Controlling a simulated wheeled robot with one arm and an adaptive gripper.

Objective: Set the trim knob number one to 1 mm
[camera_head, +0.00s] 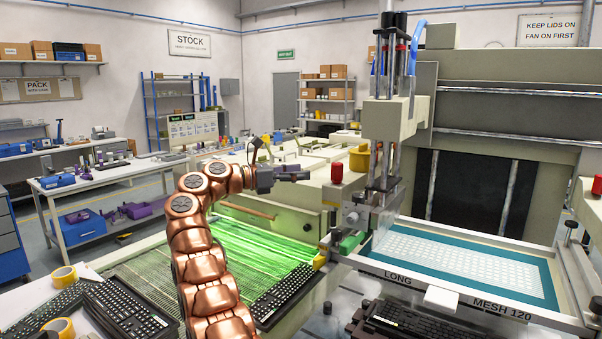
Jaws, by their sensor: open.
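My gripper (298,174) is at the end of my copper-coloured arm, left of the screen-printing machine (392,112). It points right, is open and holds nothing visible. It appears in front of the machine's pale body, apart from the print head. A small silver knob (352,217) is on the print head's lower left side. A dark round knob (571,226) stands on the frame at the right. I cannot tell which is trim knob number one; no number or millimetre scale is readable.
A red-capped post (337,173) stands right of my gripper. The teal-framed screen (545,270) lies at lower right, marked LONG and MESH 120. A green-lit conveyor (250,240) runs below my arm. Black keyboards (128,309) lie at the front. Open air surrounds my gripper's upper side.

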